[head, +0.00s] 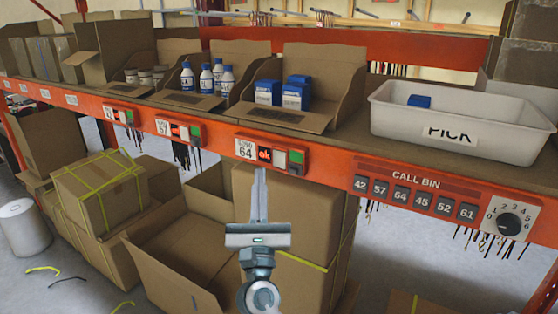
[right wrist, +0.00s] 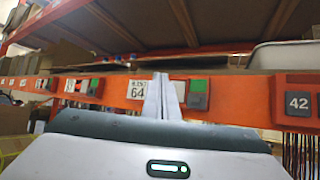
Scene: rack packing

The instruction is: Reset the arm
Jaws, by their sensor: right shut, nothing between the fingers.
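My right gripper (head: 260,180) is in the middle of the head view, pointing up at the orange shelf beam. Its fingers are together with nothing between them. My left gripper is in neither view.
The shelf holds open boxes of jars (head: 145,76), white bottles (head: 206,78) and blue boxes (head: 283,92). A white PICK tote (head: 455,125) holds a blue item (head: 419,101). A call bin panel with dial (head: 440,197) is at right. Cardboard boxes (head: 105,190) crowd the floor below.

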